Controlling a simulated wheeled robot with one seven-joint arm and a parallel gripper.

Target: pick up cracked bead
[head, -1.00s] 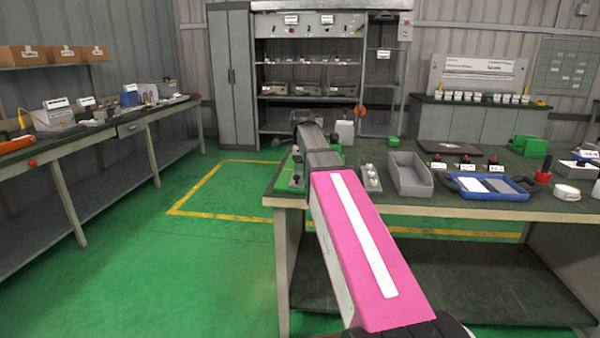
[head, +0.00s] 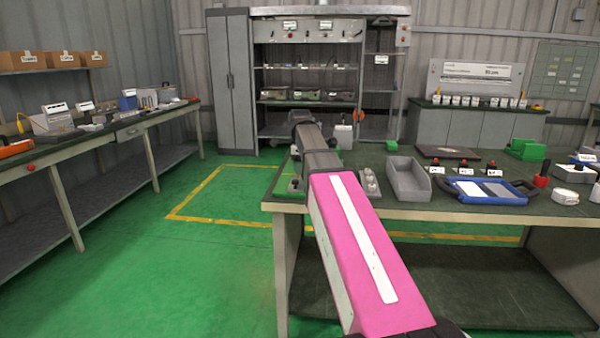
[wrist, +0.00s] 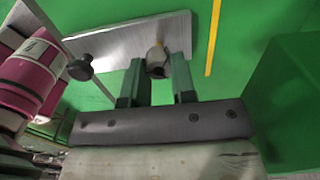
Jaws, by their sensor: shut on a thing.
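In the head view my pink and grey arm reaches over the workbench's left end and hides the gripper and the bead.
The green-topped workbench (head: 420,208) carries a grey bin (head: 408,180), a small tray with pale round pieces (head: 370,183) and a blue-framed tablet (head: 485,190) right of my arm. Open green floor (head: 160,260) lies left of the bench.

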